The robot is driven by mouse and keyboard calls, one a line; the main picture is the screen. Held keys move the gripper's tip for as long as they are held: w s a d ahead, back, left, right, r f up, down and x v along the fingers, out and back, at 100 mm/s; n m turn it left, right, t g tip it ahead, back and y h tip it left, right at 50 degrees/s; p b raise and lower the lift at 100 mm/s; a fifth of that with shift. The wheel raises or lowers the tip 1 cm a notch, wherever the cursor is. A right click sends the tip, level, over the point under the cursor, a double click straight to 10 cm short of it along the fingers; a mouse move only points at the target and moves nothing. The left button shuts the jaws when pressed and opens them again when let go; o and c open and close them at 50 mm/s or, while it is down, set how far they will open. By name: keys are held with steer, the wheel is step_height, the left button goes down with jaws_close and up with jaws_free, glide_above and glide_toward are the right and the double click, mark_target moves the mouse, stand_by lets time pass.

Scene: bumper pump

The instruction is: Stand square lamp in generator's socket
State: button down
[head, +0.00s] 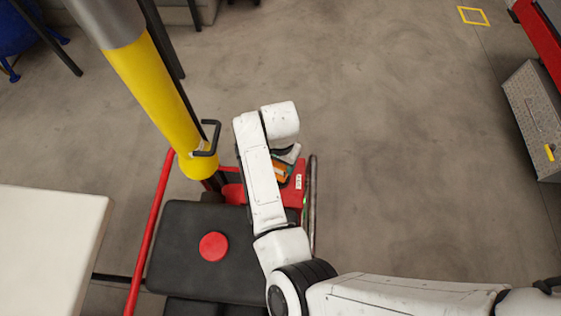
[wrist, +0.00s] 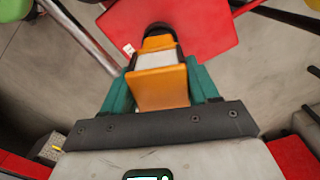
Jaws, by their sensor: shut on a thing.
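My gripper (wrist: 161,70) has teal fingers closed on both sides of the square lamp (wrist: 158,88), an orange block with a pale band. In the head view the lamp (head: 281,173) shows as a small orange patch beside my white arm, over the red part of the generator (head: 297,192). In the wrist view the generator's red panel (wrist: 208,28) lies just beyond the lamp. A dark round part (wrist: 160,32) shows at the lamp's far end. I cannot tell whether it is the socket or whether the lamp touches it. My arm hides part of the generator.
A black box top with a red disc (head: 213,246) lies left of my arm, beside a red rail (head: 150,235). A thick yellow post (head: 160,95) with a black handle stands close at the left. A pale tabletop (head: 45,250) is at lower left.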

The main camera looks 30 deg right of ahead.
steer(key=shift+f, duration=0.3)
steer(key=shift+f, duration=0.15)
steer(key=shift+c, duration=1.4)
jaws_free()
